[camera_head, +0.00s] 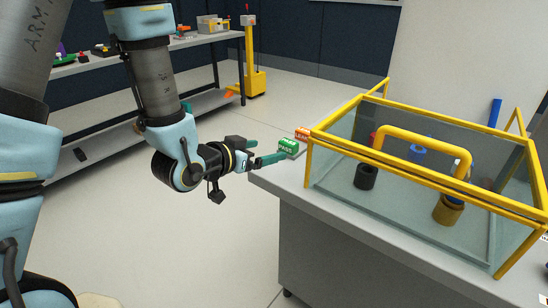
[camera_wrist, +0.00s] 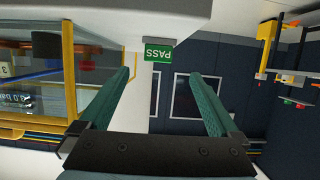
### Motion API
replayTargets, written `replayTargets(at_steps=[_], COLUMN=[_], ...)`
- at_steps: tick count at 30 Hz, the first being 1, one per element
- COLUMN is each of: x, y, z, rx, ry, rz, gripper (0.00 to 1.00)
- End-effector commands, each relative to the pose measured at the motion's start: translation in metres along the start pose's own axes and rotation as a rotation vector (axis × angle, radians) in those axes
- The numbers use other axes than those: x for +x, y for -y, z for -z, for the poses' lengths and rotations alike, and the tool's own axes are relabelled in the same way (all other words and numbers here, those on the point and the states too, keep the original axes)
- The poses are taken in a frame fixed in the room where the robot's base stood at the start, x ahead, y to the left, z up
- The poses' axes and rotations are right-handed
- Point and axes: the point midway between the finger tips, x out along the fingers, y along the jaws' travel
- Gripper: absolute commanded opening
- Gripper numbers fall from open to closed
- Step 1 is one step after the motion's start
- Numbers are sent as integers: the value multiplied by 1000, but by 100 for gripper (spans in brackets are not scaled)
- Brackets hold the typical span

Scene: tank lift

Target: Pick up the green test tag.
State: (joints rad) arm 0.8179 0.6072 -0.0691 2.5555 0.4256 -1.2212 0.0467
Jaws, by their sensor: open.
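The green test tag (camera_head: 288,147), marked PASS, sits at the left corner of the grey table, just left of the yellow-framed tank. My gripper (camera_head: 268,160) is beside that corner, its teal fingers pointing right towards the tag. In the wrist view, which looks upside down, the tag (camera_wrist: 159,54) appears beyond the fingertips and between their lines. My gripper (camera_wrist: 158,73) is open there, with nothing between its fingers. I cannot tell the exact gap between the fingertips and the tag.
A red-orange LEAK tag (camera_head: 302,133) is right behind the green tag. The glass tank with its yellow frame (camera_head: 320,152) and raised handle stands on the grey table (camera_head: 335,212), close to the tags. A workbench (camera_head: 150,118) stands behind at left. Open floor lies left of the table.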

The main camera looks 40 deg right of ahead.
Motion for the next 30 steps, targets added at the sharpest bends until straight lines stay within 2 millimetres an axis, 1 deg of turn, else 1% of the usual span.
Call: replayTargets(at_steps=[5, 11, 13, 15, 18, 23, 26, 30], x=[12, 26, 29, 39, 50, 58, 70, 92], y=[0, 0, 0, 0, 0, -1, -3, -4], z=[-4, -4, -3, 2, 2, 4, 8, 11], rx=[3, 3, 2, -1, 0, 0, 0, -1], ry=[-7, -6, -5, -1, -1, -2, -1, -1], rz=[-2, 0, 1, 0, 1, 1, 0, 2], gripper=[98, 98, 98, 98, 98, 98, 98, 98])
